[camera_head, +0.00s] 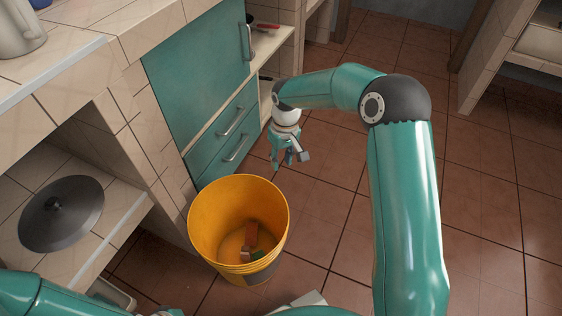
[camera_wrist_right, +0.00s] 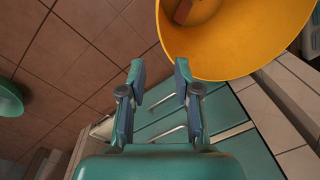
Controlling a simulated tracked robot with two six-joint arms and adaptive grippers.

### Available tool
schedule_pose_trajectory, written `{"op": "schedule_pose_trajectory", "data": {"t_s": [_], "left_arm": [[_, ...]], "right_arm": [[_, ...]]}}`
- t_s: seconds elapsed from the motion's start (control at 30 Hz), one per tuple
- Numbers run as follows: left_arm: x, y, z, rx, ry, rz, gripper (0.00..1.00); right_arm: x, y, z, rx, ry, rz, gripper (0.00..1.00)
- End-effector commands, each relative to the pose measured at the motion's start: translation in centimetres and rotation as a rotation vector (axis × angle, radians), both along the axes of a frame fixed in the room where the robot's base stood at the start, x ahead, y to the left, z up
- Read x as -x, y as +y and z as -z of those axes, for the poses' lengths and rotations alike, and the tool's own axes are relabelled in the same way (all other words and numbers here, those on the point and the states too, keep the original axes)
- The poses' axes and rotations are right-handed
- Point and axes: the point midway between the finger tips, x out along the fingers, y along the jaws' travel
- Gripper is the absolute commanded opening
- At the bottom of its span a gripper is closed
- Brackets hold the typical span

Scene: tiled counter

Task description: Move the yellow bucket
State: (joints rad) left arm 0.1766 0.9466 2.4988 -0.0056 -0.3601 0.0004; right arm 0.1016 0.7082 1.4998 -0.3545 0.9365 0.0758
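The yellow bucket (camera_head: 205,222) stands upright on the tiled floor beside the counter, with a few small blocks (camera_head: 250,238) inside at the bottom. My right gripper (camera_head: 290,160) is above and just beyond the bucket's far right rim in the head view. In the right wrist view, the right gripper (camera_wrist_right: 160,80) is open and empty, its two fingers apart, and the bucket (camera_wrist_right: 235,45) lies just past the fingertips, apparently not gripped.
A teal cabinet with drawers (camera_head: 222,135) stands behind the bucket. A dark round lid (camera_head: 62,213) lies on a low shelf at left, below a tiled counter with a metal jug (camera_head: 18,28). Open floor (camera_head: 480,180) extends to the right.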

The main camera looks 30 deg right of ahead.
Motion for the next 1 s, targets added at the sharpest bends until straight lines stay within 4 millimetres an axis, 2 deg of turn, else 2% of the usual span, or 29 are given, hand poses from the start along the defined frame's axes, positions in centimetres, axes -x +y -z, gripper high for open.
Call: {"op": "schedule_pose_trajectory", "data": {"t_s": [0.2, 0.37, 0.47, 1.0], "left_arm": [[0.0, 0.0, 0.1, 0.000, 0.000, 0.000, 0.00], [0.0, 0.0, 0.6, 0.000, 0.000, 0.000, 0.00], [0.0, 0.0, 1.1, 0.000, 0.000, 0.000, 0.00], [0.0, 0.0, 4.5, 0.000, 0.000, 0.000, 0.00]], "right_arm": [[0.1, 0.0, 0.3, -0.001, 0.001, 0.000, 0.32], [0.1, 0.1, 1.7, -0.002, 0.003, 0.000, 0.32], [0.1, 0.2, 3.2, -0.002, 0.003, 0.000, 0.32], [0.1, 0.9, 13.6, -0.002, 0.003, 0.000, 0.32]]}}
